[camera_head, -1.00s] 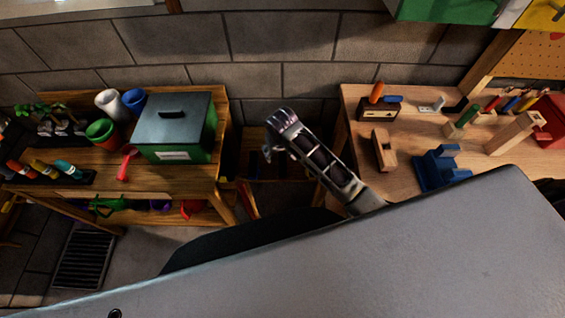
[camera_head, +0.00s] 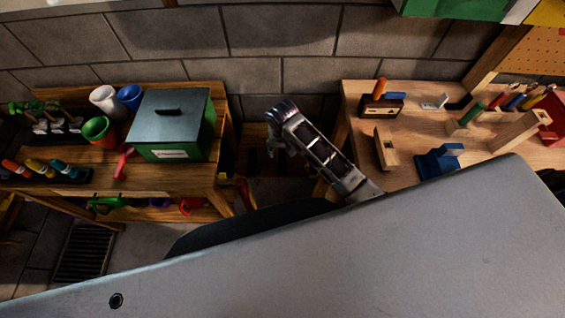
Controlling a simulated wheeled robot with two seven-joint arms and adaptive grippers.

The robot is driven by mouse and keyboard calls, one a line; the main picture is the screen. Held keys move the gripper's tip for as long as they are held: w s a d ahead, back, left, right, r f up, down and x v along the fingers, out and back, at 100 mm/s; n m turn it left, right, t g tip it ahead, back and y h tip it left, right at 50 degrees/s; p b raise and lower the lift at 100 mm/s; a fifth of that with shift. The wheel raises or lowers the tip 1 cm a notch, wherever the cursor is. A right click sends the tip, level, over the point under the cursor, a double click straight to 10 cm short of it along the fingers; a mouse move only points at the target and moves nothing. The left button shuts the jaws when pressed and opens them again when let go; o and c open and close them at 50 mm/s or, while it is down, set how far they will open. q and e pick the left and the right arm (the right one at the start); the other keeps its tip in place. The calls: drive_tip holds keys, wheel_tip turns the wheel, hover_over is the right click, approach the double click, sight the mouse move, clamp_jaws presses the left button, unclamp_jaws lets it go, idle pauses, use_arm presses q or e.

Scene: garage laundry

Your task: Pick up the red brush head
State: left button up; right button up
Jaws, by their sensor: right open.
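I cannot pick out a red brush head for certain. A small red tool (camera_head: 123,163), its type unclear, lies on the left wooden table in front of the green box. My right gripper (camera_head: 276,140) is in the middle of the view, over the gap between the two tables. It is open, with nothing seen between its fingers, and apart from both tables' objects. My left gripper is not in view.
The left table (camera_head: 150,180) holds a green box (camera_head: 176,128), cups (camera_head: 100,130), seedlings and colored bottles. The right workbench (camera_head: 410,135) holds wooden tools, a blue vise (camera_head: 439,160) and a red box (camera_head: 553,125). A block wall stands behind. My grey body hides the foreground.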

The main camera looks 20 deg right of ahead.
sight(282, 160)
drive_tip(key=shift+s+m, duration=0.1)
drive_tip(key=shift+m, duration=0.5)
drive_tip(key=shift+w+d+f, duration=0.1)
drive_tip(key=shift+w+f, duration=0.1)
drive_tip(key=shift+f, duration=1.2)
drive_tip(key=shift+w+d+f, duration=0.1)
drive_tip(key=shift+w+f, duration=0.15)
drive_tip(key=shift+f, duration=1.15)
drive_tip(key=shift+w+d+f, duration=0.1)
drive_tip(key=shift+w+f, duration=0.1)
drive_tip(key=shift+f, duration=1.3)
drive_tip(key=shift+w+d+f, duration=0.1)
drive_tip(key=shift+w+f, duration=0.15)
drive_tip(key=shift+f, duration=0.45)
drive_tip(key=shift+w+d+f, duration=0.1)
drive_tip(key=shift+w+f, duration=0.15)
drive_tip(key=shift+f, duration=0.45)
drive_tip(key=shift+w+f, duration=0.15)
drive_tip(key=shift+f, duration=0.95)
drive_tip(key=shift+f, duration=0.25)
